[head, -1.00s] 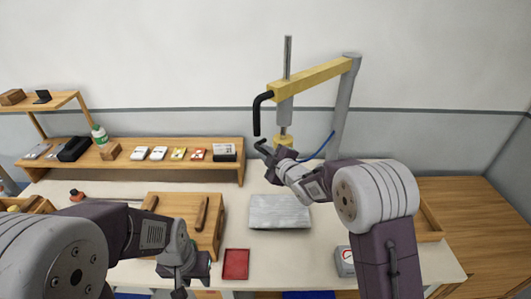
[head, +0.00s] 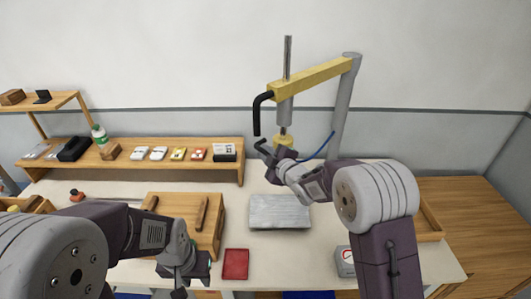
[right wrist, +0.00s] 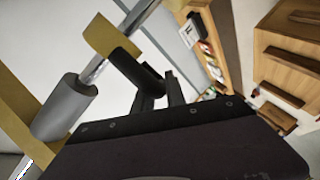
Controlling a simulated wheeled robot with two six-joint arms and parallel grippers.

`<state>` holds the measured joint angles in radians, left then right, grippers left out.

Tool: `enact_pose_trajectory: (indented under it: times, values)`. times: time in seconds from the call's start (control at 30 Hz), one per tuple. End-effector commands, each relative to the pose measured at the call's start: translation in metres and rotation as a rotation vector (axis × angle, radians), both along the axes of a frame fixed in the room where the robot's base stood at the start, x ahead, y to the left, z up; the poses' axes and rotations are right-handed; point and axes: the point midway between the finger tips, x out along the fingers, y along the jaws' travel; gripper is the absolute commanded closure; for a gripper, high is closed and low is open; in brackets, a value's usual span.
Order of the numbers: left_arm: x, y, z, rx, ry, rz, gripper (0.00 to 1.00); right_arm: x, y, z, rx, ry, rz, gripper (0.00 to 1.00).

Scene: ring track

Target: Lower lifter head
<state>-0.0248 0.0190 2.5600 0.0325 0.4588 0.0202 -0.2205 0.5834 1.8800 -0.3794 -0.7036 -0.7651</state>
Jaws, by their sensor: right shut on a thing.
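The lifter has a yellow arm (head: 310,77) on a grey post (head: 344,110), with a grey cylinder (head: 284,111) and a vertical rod through it. The yellow lifter head (head: 285,141) hangs low on the rod, above the table; it also shows in the right wrist view (right wrist: 110,34). A black handle (right wrist: 138,70) sticks out from the head. My right gripper (right wrist: 160,98) is shut on this handle, beside the head. My left gripper (head: 180,288) hangs low over the table's front edge, away from the lifter; its fingers are too unclear to judge.
A grey slab (head: 280,211) lies on the table below the lifter head. A wooden block (head: 184,222), a red tray (head: 236,264) and a grey box (head: 345,260) stand nearer. A wooden shelf (head: 140,172) with small boxes runs along the back left. A blue hose (head: 325,146) curves beside the post.

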Motion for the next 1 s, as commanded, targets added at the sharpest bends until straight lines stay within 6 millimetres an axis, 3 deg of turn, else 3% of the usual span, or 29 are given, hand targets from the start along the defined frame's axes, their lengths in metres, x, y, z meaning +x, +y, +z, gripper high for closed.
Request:
enact_pose_trajectory:
  times: [0.27,0.47,0.67,1.0]
  values:
    - [0.0,0.0,-0.001,0.0,0.0,0.0,0.64,0.0,0.0,-0.001,0.0,0.0,0.001,1.0]
    - [0.0,0.0,-0.016,0.0,0.0,0.0,0.64,0.0,0.0,-0.016,0.0,0.0,0.001,1.0]
    - [0.0,0.0,-0.053,0.0,0.0,0.0,0.64,0.0,0.001,-0.053,0.0,0.003,0.001,1.0]
    - [0.0,0.0,-0.148,0.0,0.0,0.0,0.64,-0.001,0.001,-0.147,0.001,0.007,0.002,1.0]
